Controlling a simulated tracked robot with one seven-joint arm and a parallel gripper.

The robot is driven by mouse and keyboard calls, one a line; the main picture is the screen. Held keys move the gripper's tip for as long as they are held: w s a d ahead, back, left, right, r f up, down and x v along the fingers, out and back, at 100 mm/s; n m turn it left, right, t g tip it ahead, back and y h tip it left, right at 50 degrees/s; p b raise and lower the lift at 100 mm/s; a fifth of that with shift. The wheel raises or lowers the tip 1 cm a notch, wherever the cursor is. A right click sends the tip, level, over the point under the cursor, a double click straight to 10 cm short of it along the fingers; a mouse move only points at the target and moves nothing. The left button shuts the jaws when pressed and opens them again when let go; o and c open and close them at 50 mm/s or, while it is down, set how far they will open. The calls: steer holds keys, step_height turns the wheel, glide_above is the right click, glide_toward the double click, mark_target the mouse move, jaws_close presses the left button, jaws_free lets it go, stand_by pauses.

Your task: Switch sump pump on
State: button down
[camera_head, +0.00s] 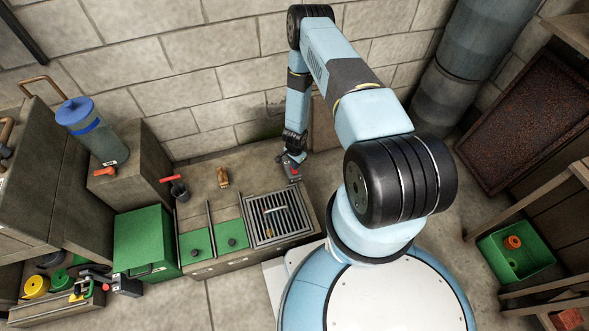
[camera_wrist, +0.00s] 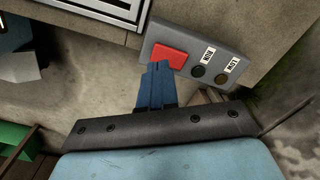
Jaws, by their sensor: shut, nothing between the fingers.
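A grey switch box (camera_wrist: 196,52) fills the upper middle of the wrist view. It carries a red rocker switch (camera_wrist: 170,53), a dark greenish lamp (camera_wrist: 198,71) and a brownish lamp (camera_wrist: 222,78). Neither lamp looks lit. White labels by the lamps appear upside down, seemingly RUN and LOW. My gripper (camera_wrist: 156,66) is shut and empty. Its blue fingertips overlap the near edge of the red switch in the picture; I cannot tell if they touch it. In the head view my gripper (camera_head: 290,157) hangs over the small box (camera_head: 294,173) on the ledge, partly hiding it.
A drain grate (camera_head: 278,218) and green panels (camera_head: 230,237) lie in the ledge left of the box. A red-handled valve (camera_head: 178,187) stands farther left. A block wall (camera_head: 215,90) rises behind. A green crate (camera_head: 515,262) sits on the floor at right.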

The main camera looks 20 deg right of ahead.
mark_target(295, 172)
steer(key=shift+r, duration=1.8)
